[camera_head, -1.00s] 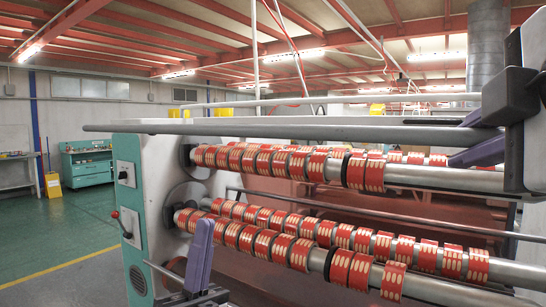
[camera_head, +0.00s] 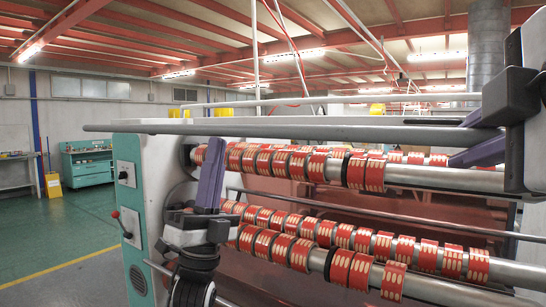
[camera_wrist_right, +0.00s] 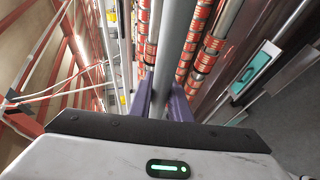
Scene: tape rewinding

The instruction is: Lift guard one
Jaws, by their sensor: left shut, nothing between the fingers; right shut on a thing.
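The guard, a long grey bar (camera_head: 300,132), runs level across the front of the rewinding machine above the upper roller. I cannot tell which guard is called guard one. My right gripper (camera_head: 477,136) has its purple fingers above and below this bar near its right end and is shut on it. The right wrist view also shows the bar (camera_wrist_right: 163,95) between the purple fingers (camera_wrist_right: 161,98). My left gripper (camera_head: 212,150) is shut and empty, pointing up in front of the machine's left end, below the bar. It hides parts of both rollers' left ends.
Red tape rolls sit on an upper roller (camera_head: 430,177) and a lower roller (camera_head: 430,290). Another thin bar (camera_head: 158,269) shows low at the left. The white and teal side panel (camera_head: 128,175) stands left.

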